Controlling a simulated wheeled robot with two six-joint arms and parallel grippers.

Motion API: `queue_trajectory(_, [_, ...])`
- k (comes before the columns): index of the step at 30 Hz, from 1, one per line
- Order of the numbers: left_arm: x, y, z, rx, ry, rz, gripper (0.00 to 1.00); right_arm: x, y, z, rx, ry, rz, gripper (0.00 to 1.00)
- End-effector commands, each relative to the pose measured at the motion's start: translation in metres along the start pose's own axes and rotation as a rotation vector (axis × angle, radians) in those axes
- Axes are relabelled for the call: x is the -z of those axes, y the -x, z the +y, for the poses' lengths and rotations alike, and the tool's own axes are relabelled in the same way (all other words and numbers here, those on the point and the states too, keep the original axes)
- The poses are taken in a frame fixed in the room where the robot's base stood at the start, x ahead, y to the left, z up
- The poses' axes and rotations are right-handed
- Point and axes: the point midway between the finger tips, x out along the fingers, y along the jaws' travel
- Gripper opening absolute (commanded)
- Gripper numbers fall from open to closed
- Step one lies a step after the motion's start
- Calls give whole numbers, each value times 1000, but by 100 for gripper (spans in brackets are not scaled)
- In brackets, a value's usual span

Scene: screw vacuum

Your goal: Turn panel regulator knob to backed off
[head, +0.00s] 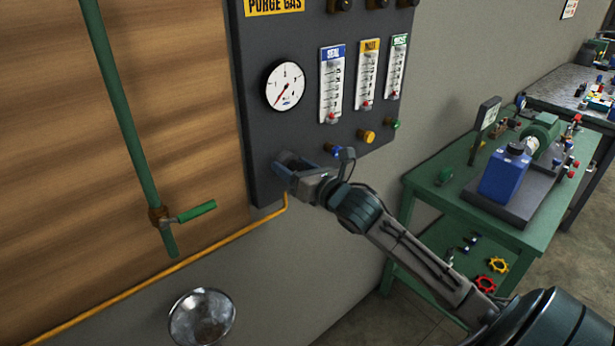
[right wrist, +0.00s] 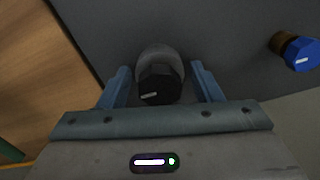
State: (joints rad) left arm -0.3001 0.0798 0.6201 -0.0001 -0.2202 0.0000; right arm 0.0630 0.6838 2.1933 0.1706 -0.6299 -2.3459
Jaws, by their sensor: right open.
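The panel regulator knob (right wrist: 160,92) is black, with a short white mark on its face and a grey rounded body behind it, in the right wrist view. It sits between the fingers of my right gripper, with a gap on both sides. My right gripper (head: 283,164) is open at the lower left of the dark purge gas panel (head: 255,130) in the head view. The gripper hides the knob there. The pressure gauge (head: 286,86) is above the gripper, its red needle pointing to the lower left. My left gripper is not in view.
A blue knob (right wrist: 302,55) is to the right of the regulator; it also shows in the head view (head: 333,150). Yellow (head: 367,137) and green (head: 393,124) knobs follow. A green pipe with a lever (head: 190,212) stands left. A green workbench (head: 440,205) is at right.

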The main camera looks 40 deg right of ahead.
Motion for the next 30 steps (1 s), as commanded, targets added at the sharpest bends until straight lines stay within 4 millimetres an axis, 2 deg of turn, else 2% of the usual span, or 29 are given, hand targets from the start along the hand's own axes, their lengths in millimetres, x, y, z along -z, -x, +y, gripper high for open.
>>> queue_trajectory(12, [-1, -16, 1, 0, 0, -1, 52, 3, 46, -1, -1, 10, 3, 59])
queue_trajectory(24, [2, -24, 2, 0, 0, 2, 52, 3, 78, 0, -3, 9, 6, 59])
queue_trajectory(30, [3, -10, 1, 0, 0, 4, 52, 1, 92, -3, 15, 13, 10, 59])
